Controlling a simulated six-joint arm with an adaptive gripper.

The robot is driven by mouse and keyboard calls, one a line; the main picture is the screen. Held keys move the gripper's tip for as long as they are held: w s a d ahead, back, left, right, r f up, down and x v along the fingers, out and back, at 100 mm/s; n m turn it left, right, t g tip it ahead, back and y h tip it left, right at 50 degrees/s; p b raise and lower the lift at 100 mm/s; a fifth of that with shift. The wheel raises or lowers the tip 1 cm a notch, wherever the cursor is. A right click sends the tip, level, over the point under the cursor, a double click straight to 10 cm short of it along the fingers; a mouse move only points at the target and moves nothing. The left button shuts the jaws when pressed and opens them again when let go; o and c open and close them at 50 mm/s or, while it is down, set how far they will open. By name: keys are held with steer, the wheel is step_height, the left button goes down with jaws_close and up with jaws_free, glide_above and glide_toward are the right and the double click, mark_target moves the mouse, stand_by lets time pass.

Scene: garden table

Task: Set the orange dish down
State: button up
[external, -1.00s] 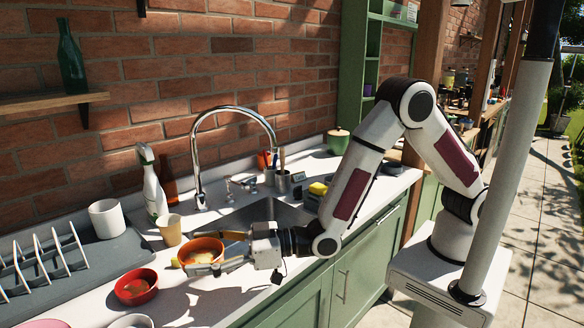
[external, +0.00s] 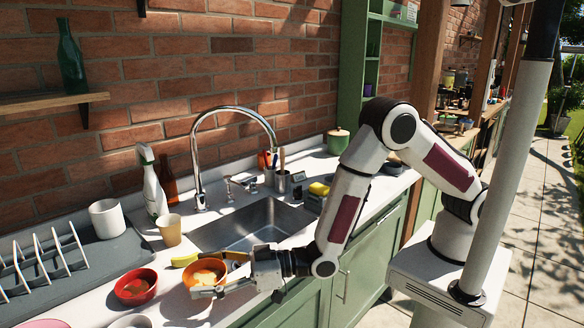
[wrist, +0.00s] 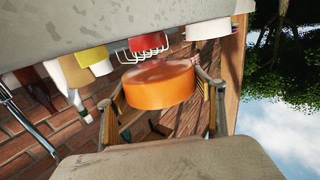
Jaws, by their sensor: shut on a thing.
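The orange dish (external: 207,276) is a round bowl with pale contents, over the front part of the white counter, left of the sink. My gripper (external: 206,272) is shut on it, with a finger along each side. In the wrist view the dish (wrist: 160,86) sits between the two fingers (wrist: 161,95). It looks about level in the external view. I cannot tell whether its base touches the counter.
A red bowl (external: 136,287) stands to the left of the dish, with a white bowl (external: 131,321) in front. A yellow object (external: 184,261) lies just behind it. A tan cup (external: 170,231) and spray bottle (external: 153,190) stand farther back. The sink (external: 252,224) is open behind my gripper.

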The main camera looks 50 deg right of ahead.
mark_target(208, 283)
steer(key=shift+f, duration=0.1)
steer(key=shift+f, duration=1.75)
steer(key=shift+f, duration=0.1)
steer(key=o, duration=1.2)
steer(key=shift+c, duration=0.2)
steer(key=shift+v, duration=6.05)
steer(key=shift+w, duration=0.15)
